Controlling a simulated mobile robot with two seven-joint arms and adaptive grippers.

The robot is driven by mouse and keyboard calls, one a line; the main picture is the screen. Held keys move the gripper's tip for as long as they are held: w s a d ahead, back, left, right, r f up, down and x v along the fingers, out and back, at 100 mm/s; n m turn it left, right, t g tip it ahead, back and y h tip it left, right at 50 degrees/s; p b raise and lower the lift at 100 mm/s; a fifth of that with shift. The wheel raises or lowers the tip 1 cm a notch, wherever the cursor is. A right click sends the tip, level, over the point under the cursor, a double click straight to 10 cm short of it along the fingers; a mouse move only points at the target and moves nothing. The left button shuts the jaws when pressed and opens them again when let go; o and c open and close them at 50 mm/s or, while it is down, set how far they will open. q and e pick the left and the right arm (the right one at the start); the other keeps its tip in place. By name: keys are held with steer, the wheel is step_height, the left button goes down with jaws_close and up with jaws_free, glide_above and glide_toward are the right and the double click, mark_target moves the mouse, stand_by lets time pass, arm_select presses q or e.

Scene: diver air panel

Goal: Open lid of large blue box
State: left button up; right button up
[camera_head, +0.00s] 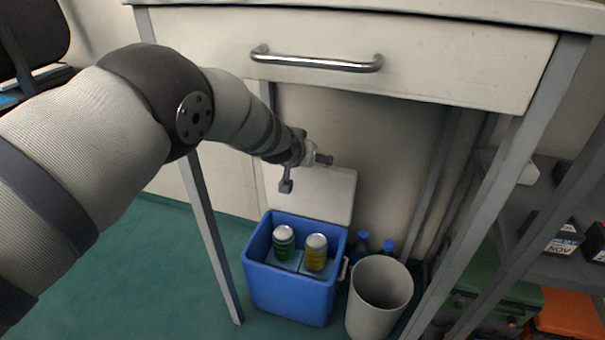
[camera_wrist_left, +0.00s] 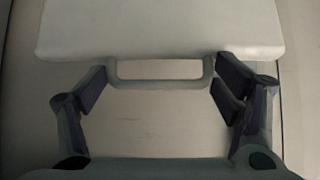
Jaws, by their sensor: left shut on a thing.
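The large blue box (camera_head: 290,293) stands on the floor under the counter, with its top open. Its white lid (camera_head: 325,198) stands raised, nearly upright, at the back of the box; it also shows at the top of the left wrist view (camera_wrist_left: 160,28). My left gripper (camera_head: 305,173) is at the lid's upper edge. In the left wrist view its widely spaced fingers (camera_wrist_left: 160,88) flank the pale loop handle (camera_wrist_left: 160,84) and are shut on it. Finger contact is partly hard to see. My right gripper is not in view.
The counter drawer (camera_head: 400,55) overhangs; a table leg (camera_head: 213,240) stands left.

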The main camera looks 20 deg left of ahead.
arm_select(q)
steer(key=shift+w+r+b, duration=0.1)
steer(key=shift+w+b, duration=0.25)
steer(key=shift+w, duration=0.45)
steer(key=o, duration=1.6)
steer(key=shift+s, duration=0.1)
steer(key=shift+s+r, duration=0.15)
steer(key=s, duration=1.2)
steer(key=shift+s+a+r, duration=0.15)
steer(key=shift+s, duration=0.15)
